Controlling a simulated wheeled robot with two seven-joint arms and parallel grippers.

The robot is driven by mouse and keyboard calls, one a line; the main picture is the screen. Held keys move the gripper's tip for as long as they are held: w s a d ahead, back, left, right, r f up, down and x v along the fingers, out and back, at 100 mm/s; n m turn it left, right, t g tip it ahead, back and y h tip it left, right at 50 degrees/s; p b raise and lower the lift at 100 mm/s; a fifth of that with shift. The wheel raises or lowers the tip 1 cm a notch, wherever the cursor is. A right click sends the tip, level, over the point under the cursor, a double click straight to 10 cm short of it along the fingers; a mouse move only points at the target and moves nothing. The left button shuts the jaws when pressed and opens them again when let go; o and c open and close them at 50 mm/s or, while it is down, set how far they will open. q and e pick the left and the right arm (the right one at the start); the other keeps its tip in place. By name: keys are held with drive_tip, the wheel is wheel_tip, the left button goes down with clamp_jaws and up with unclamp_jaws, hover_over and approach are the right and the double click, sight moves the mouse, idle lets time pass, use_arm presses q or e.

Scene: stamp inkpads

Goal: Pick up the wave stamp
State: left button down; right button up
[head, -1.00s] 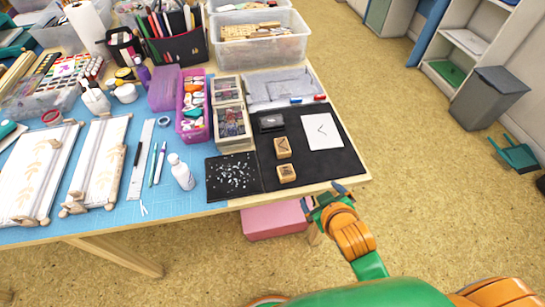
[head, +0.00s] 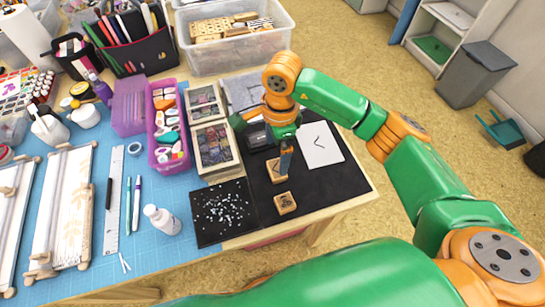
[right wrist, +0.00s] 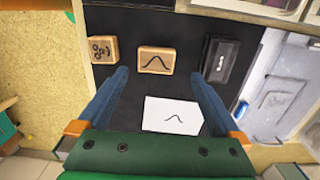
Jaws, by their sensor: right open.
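The wave stamp (right wrist: 157,60) is a wooden block with a black wave curve on top, lying on the black mat (right wrist: 136,18). In the head view the wave stamp (head: 274,172) is partly hidden by my right gripper (head: 286,166). In the right wrist view my right gripper (right wrist: 158,76) is open and empty, its blue fingers spread wider than the stamp, which shows between and just beyond the tips. A second wooden stamp (right wrist: 103,49) with small round shapes lies beside it. My left gripper is not in view.
A black inkpad (right wrist: 222,62) lies on the other side of the wave stamp. A white card (right wrist: 172,116) with a wave drawing lies nearby. A black speckled sheet (head: 222,212) and wooden boxes (head: 214,146) stand left of the mat. The mat's front right is clear.

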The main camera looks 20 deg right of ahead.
sight(275, 169)
drive_tip(key=shift+s+d+f+h, duration=0.2)
drive_tip(key=shift+d+h, duration=0.1)
drive_tip(key=shift+d, duration=0.1)
drive_tip(key=f+p, duration=0.1)
drive_tip(key=f, duration=0.1)
drive_tip(key=a+f+p, duration=0.1)
drive_tip(key=f, duration=0.2)
drive_tip(key=shift+s+a+f, duration=0.2)
drive_tip(key=shift+f, duration=0.1)
drive_tip(key=shift+w+f, duration=0.1)
drive_tip(key=shift+f, duration=0.2)
drive_tip(key=c, duration=1.3)
drive_tip(key=shift+r+b, duration=0.85)
drive_tip(key=shift+r, duration=0.5)
drive_tip(key=s+a+r, duration=0.2)
drive_tip(key=s+r, duration=0.3)
drive_tip(key=s, duration=0.1)
drive_tip(key=s+a+r, duration=0.2)
drive_tip(key=s+r, duration=0.3)
drive_tip(key=s, duration=0.2)
drive_tip(key=shift+s+a+r, duration=0.15)
drive_tip(key=shift+a+r, duration=0.05)
drive_tip(key=shift+a, duration=0.15)
